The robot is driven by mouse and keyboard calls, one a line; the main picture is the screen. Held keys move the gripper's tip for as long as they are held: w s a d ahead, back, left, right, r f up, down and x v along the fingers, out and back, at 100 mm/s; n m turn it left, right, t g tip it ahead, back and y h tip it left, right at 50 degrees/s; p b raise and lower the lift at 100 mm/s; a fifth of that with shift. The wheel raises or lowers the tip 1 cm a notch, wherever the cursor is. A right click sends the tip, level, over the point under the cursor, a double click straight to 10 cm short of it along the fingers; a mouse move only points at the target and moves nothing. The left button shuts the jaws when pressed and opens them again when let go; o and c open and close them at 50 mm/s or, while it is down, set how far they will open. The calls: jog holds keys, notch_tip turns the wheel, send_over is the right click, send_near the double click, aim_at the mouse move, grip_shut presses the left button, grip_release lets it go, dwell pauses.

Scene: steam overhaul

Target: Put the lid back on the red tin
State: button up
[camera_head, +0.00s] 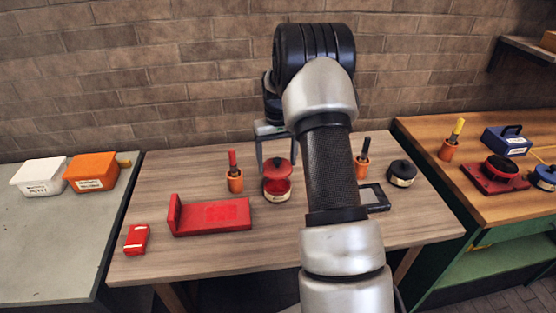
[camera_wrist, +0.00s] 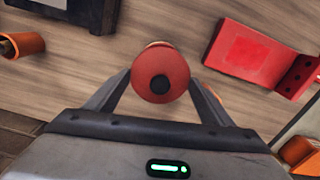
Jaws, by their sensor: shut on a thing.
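The red lid (camera_head: 279,169) with a dark knob is held by my gripper (camera_head: 277,160), just above the open red tin (camera_head: 277,192). The tin stands upright on the wooden table and has a pale label. In the wrist view the round lid (camera_wrist: 160,88) sits between the two fingers, its black knob facing the camera. A thin edge of the tin (camera_wrist: 156,44) shows behind it. The lid looks apart from the rim in the head view, but the exact gap is hard to judge.
A red bracket (camera_head: 212,216) and small red box (camera_head: 136,239) lie to the left. Orange cups with handles (camera_head: 234,181) (camera_head: 362,167) stand on both sides. A dark round tin (camera_head: 402,174) and black frame (camera_head: 374,198) are right. The table front is clear.

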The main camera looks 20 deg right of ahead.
jog(key=shift+f+b, duration=1.6)
jog(key=shift+f, duration=1.3)
jog(key=shift+f, duration=0.15)
jog(key=o, duration=1.1)
jog(key=shift+o, duration=0.5)
jog(key=shift+r+p, duration=2.15)
jog(key=shift+r, duration=1.35)
